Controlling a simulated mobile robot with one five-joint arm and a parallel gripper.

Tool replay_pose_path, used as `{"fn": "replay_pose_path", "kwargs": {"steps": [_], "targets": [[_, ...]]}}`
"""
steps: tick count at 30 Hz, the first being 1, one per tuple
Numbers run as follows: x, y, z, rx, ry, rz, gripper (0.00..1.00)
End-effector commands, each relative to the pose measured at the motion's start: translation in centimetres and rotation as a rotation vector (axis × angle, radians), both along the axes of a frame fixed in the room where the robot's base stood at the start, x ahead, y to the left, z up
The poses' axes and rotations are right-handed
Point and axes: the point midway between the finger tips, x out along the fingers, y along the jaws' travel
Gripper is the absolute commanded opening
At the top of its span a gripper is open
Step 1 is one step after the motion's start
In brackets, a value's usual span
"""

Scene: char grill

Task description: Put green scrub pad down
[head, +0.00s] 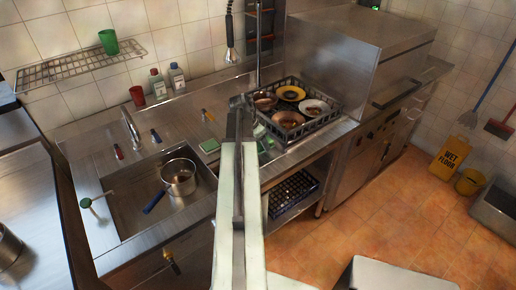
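A black dish rack (322,128) with several bowls stands right of my gripper. The sink (125,205) holds a pot (179,178). Bottles (158,84) and a red cup (137,95) stand at the wall. A spray hose (231,50) hangs behind. Little bare counter shows between sink and rack.

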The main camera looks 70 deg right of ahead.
Motion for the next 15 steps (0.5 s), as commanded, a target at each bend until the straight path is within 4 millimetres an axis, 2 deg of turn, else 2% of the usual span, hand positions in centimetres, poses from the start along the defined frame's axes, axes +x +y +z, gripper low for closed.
{"fn": "replay_pose_path", "kwargs": {"steps": [6,9,12,15], "targets": [[0.8,-0.2,-0.1,0.0,0.0,0.0,0.09],[2.0,-0.6,-0.2,0.0,0.001,0.002,0.09],[1.8,-0.4,-2.8,-0.001,0.001,-0.001,0.09],[1.8,-0.4,-4.1,0.0,0.001,0.0,0.09]]}}
